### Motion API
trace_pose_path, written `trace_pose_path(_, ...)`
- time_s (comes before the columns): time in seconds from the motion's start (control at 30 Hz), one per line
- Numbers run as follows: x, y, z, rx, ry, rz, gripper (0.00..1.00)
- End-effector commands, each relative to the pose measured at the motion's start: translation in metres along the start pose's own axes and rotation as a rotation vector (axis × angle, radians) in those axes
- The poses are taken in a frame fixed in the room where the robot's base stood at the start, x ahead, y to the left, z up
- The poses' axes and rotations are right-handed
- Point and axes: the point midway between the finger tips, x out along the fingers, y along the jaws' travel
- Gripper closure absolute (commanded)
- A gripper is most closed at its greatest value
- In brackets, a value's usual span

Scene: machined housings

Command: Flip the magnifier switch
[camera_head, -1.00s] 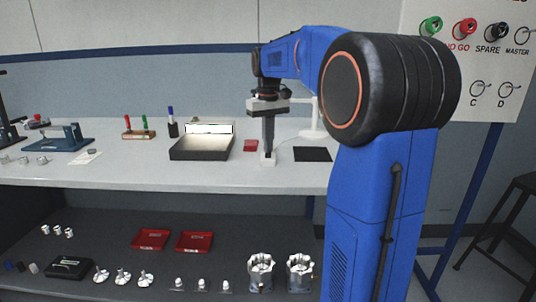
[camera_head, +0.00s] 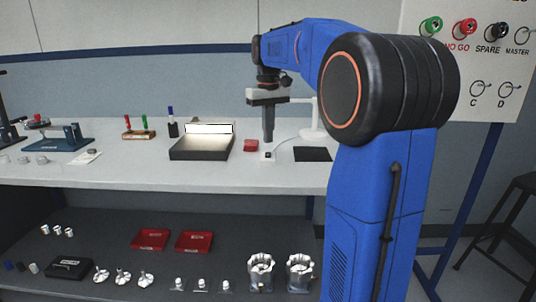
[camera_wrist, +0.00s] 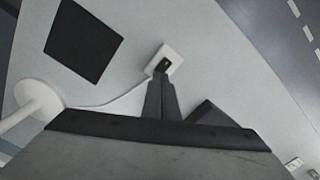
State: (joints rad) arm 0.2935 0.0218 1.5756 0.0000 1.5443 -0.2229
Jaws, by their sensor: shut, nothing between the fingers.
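The magnifier switch is a small white box (camera_head: 268,159) with a dark rocker, lying on the bench top. In the wrist view the white switch box (camera_wrist: 173,56) shows its dark rocker (camera_wrist: 164,65) partly behind my fingertips. My gripper (camera_head: 268,140) is shut and empty, pointing down above the switch, with a small gap between its tips and the box. In the wrist view my gripper (camera_wrist: 160,78) overlaps the box's near edge. A white cable (camera_wrist: 118,102) runs from the box to the round white base (camera_wrist: 38,97) of the magnifier stand. Which way the rocker is tipped cannot be told.
A black mat (camera_head: 313,154) lies right of the switch. A red block (camera_head: 251,145) and an open-topped box (camera_head: 200,152) stand to its left. The white stand (camera_head: 312,132) rises behind the mat. The bench's front edge is close to the switch.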

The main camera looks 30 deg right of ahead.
Motion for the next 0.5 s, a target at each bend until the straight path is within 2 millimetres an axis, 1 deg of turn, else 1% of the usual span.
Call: trace_pose_path(0.5, -0.031, 0.000, 0.000, 0.000, 0.000, 0.000, 1.00)
